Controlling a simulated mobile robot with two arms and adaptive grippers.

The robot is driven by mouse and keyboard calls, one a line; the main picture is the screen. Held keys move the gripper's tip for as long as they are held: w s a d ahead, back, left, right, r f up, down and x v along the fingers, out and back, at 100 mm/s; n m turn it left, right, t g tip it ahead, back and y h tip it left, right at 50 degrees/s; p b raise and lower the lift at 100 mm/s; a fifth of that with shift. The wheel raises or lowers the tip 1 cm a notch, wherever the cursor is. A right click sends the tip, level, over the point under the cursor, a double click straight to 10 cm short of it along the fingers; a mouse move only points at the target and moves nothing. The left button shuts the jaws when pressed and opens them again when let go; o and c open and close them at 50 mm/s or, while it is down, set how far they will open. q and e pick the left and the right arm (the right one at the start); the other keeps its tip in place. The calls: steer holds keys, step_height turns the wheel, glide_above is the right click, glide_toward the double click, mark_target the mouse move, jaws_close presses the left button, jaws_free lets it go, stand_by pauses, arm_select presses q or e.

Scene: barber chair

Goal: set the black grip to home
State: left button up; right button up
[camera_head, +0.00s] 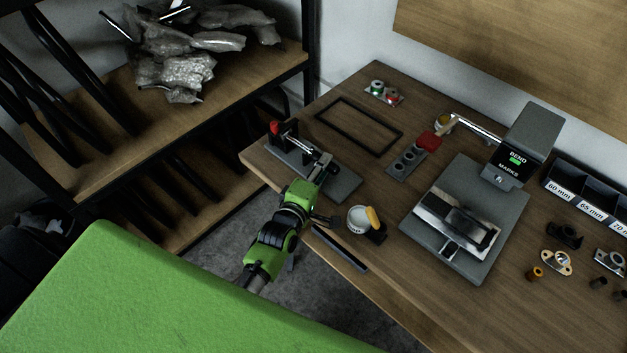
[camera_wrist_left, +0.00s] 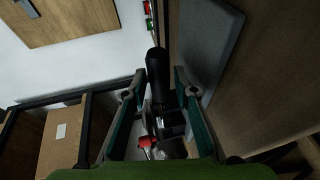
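The black grip (camera_wrist_left: 157,72) is an upright-looking dark cylinder in the left wrist view, between my left gripper's fingers. A small gap shows on each side of it. My left gripper (camera_wrist_left: 160,95) is open, with one green finger on each side. In the head view, my left gripper (camera_head: 314,178) is at the grey-based bench fixture (camera_head: 343,185) near the table's left edge. It hides part of the fixture. A red part (camera_wrist_left: 147,142) of the fixture shows lower in the wrist view; in the head view a red knob (camera_head: 274,127) stands at its far end. My right gripper is not in view.
A white cup (camera_head: 357,221) with a yellow item stands right of the gripper, and a dark bar (camera_head: 340,248) lies on the table edge. A black rectangular frame (camera_head: 358,125) lies behind. A bending machine (camera_head: 480,215) stands right, and shelves (camera_head: 110,145) are left.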

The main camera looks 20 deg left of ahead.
arm_select(q)
steer(key=s, duration=0.3)
steer(key=s+r, duration=0.1)
steer(key=s, duration=0.2)
steer(key=s+r, duration=0.1)
steer(key=s, duration=0.2)
steer(key=shift+s+a, duration=0.1)
steer(key=shift+s, duration=0.25)
